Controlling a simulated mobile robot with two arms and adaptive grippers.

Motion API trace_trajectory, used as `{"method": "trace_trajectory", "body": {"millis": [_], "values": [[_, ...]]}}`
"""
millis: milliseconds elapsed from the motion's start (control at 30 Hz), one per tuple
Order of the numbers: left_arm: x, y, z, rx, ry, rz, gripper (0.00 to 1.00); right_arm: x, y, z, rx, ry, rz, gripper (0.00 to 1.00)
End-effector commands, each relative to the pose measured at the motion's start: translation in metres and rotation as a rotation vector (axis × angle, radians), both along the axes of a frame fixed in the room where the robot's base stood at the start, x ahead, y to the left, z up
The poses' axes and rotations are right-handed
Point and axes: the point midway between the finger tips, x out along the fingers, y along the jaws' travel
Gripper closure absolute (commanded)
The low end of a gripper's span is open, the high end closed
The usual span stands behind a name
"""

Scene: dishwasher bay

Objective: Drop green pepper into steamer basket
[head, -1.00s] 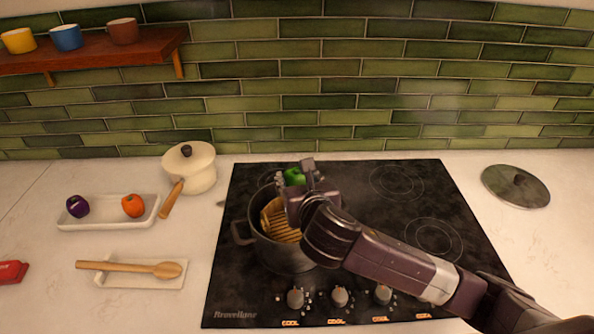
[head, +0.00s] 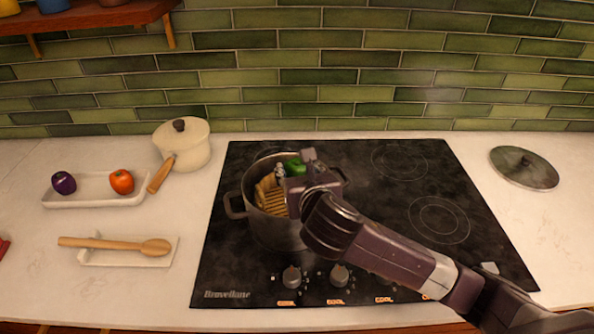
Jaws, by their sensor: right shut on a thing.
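The green pepper (head: 294,167) is held in my right gripper (head: 293,171), at the upper right part of the pot's opening. The gripper's body and wrist partly cover the pepper. The steamer basket (head: 270,196), tan and slatted, sits inside the dark grey pot (head: 262,228) on the cooktop. My right arm crosses over the pot's right side and hides part of the basket. I cannot tell whether the pepper touches the basket. My left gripper is not in view.
The black cooktop (head: 400,215) has bare burners on the right. A round lid (head: 524,167) lies on the right counter. To the left are a cream saucepan (head: 187,148), a white tray (head: 92,200) with a purple and an orange vegetable, and a wooden spoon (head: 113,243) on its rest.

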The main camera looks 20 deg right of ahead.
Motion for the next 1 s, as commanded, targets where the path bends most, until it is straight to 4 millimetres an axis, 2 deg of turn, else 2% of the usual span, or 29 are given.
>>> {"method": "trace_trajectory", "body": {"millis": [267, 300, 467, 767, 867, 1000], "values": [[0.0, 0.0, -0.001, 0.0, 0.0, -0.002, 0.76, 0.0, 0.0, 0.0, 0.0, -0.002, 0.001, 0.85], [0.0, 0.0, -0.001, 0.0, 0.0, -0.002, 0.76, 0.0, 0.0, 0.0, 0.0, -0.002, 0.001, 0.55], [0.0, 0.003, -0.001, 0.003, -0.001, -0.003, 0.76, 0.0, 0.0, 0.0, 0.0, -0.001, 0.001, 0.38], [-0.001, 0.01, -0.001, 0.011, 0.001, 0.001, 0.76, -0.001, 0.001, -0.001, 0.0, 0.001, 0.001, 0.38], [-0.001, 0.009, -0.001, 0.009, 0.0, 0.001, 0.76, -0.008, 0.002, 0.003, 0.0, -0.001, 0.002, 0.38], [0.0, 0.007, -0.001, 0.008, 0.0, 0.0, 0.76, -0.028, 0.004, 0.011, 0.001, -0.001, 0.005, 0.38]]}}
